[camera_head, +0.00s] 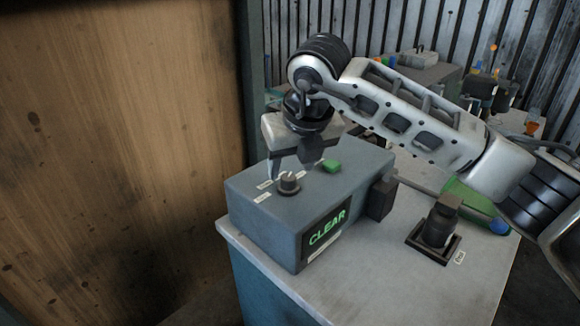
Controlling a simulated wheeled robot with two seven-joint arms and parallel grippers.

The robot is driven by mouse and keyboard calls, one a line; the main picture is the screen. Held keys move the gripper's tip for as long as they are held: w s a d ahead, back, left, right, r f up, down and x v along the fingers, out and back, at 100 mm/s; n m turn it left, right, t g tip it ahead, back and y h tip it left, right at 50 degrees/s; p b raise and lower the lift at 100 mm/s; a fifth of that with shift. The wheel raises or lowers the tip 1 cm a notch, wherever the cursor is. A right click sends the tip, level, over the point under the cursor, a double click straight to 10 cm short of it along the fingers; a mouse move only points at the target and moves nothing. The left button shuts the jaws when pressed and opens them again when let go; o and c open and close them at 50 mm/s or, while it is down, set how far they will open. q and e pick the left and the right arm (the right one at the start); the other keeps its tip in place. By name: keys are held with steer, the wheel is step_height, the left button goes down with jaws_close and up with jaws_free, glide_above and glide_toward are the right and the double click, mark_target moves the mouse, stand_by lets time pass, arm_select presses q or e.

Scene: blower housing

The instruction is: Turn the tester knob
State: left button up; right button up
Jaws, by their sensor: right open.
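The tester (265,225) is a grey-blue box on a table, with a lit green "CLEAR" display (326,229) on its front. The tester knob (288,183) is small, dark and round, and stands on the tester's top face beside small white labels. A green button (332,166) sits to the right of the knob. My right gripper (295,168) points down just above and behind the knob, with its fingers apart. Whether a fingertip touches the knob cannot be told. My left gripper is not in view.
The tester stands on a light-topped table (400,285). A dark device on a square base (438,228) and a green object (476,204) lie to the right. A wooden panel (115,150) fills the left. The table's front right is clear.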

mark_target(289, 177)
steer(key=x, duration=0.2)
steer(key=shift+w+a+f, duration=0.1)
steer(key=shift+w+f, duration=0.05)
steer(key=shift+f, duration=0.4)
steer(key=c, duration=1)
steer(key=shift+o, duration=0.2)
